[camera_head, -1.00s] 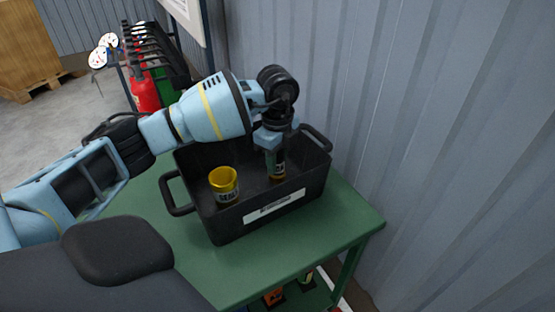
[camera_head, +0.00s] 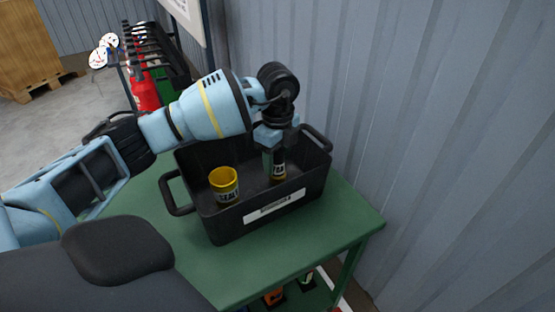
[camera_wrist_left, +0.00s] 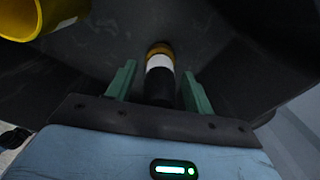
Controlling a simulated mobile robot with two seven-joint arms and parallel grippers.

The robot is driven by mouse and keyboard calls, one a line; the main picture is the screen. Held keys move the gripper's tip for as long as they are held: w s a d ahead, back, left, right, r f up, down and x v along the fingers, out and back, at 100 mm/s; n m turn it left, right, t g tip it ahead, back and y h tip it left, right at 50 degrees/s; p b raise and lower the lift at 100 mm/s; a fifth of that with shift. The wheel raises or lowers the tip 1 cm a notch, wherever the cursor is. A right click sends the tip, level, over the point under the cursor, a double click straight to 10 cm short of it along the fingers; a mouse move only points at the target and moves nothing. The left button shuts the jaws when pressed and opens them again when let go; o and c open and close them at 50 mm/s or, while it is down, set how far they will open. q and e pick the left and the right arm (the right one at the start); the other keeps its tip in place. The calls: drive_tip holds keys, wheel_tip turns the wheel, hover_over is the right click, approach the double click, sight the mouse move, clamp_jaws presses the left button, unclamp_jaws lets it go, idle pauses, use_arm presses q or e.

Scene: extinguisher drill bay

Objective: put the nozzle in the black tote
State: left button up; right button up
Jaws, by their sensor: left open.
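The black tote (camera_head: 232,230) stands on a green table, with a white label on its front wall. The nozzle (camera_head: 279,170), black with a white label band and an orange-yellow end, is upright inside the tote at its right part. My left gripper (camera_head: 273,160) reaches down into the tote over it. In the left wrist view the green fingers of my left gripper (camera_wrist_left: 158,88) are apart on either side of the nozzle (camera_wrist_left: 160,65), with gaps on both sides. Whether the nozzle's lower end touches the tote floor is hard to tell. My right gripper is out of view.
A yellow cup-like item with a label (camera_head: 225,186) stands in the tote's left part. The green table (camera_head: 335,225) has bare room right and front. A corrugated wall (camera_head: 430,130) rises close behind. Red extinguishers (camera_head: 145,92) stand at the back left.

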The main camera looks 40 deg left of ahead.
use_arm(q)
wheel_tip(320, 180, up, 11)
drive_tip(key=shift+r+p, duration=0.2)
drive_tip(key=shift+p, duration=0.35)
